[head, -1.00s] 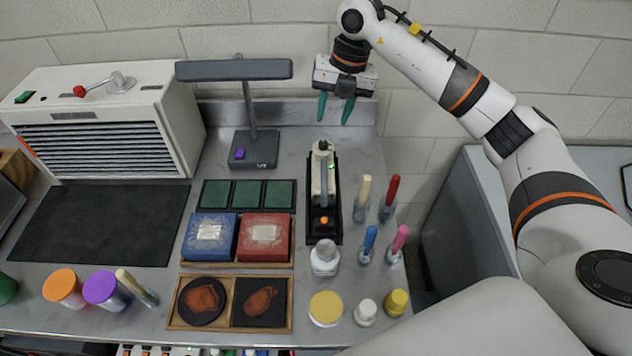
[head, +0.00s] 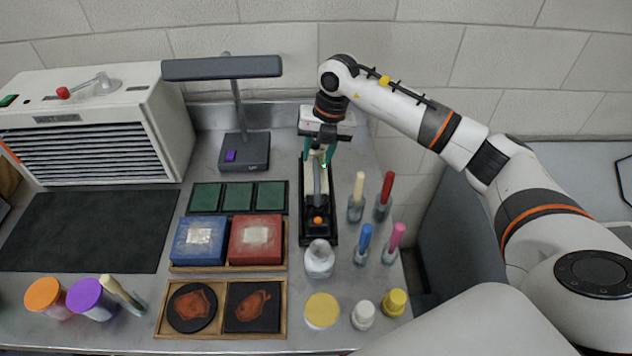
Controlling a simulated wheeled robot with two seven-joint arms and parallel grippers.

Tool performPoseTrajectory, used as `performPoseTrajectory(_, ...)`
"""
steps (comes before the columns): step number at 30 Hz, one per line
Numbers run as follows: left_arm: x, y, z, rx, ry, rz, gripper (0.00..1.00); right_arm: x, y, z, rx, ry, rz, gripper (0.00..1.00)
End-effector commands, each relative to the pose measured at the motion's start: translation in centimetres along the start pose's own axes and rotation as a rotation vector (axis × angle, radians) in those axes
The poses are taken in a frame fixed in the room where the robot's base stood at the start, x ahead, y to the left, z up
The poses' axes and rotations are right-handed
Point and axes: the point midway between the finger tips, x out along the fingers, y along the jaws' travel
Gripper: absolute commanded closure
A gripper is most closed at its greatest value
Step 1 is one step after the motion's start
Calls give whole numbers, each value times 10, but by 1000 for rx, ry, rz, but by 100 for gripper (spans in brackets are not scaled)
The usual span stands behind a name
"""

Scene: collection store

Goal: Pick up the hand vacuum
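The hand vacuum (head: 317,187) is a slim off-white and grey tool with an orange button, lying in a black cradle (head: 333,220) right of the middle of the bench. My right gripper (head: 319,155) is over its far end. Its green fingers are apart, one on each side of the vacuum's body. I cannot tell whether they touch it. The wrist hides part of the vacuum's far end. My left gripper is not in view.
Brushes in small jars (head: 357,198) stand close right of the cradle. Green pads (head: 238,196), a blue box (head: 199,240) and a red box (head: 256,240) lie left. A grey lamp (head: 243,150) stands behind left.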

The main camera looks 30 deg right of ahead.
Motion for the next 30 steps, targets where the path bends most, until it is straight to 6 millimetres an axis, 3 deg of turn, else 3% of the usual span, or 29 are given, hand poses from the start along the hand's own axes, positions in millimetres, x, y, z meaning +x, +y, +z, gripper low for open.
performPoseTrajectory(7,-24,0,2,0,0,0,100,27,5,-4,2,-5,1,62)
performPoseTrajectory(12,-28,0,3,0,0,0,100,49,5,-5,2,-3,1,62)
performPoseTrajectory(20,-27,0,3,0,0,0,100,54,6,-5,0,0,0,62)
performPoseTrajectory(27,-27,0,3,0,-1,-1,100,53,6,-5,1,0,0,99)
performPoseTrajectory(30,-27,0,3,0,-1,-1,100,53,6,-5,1,0,0,100)
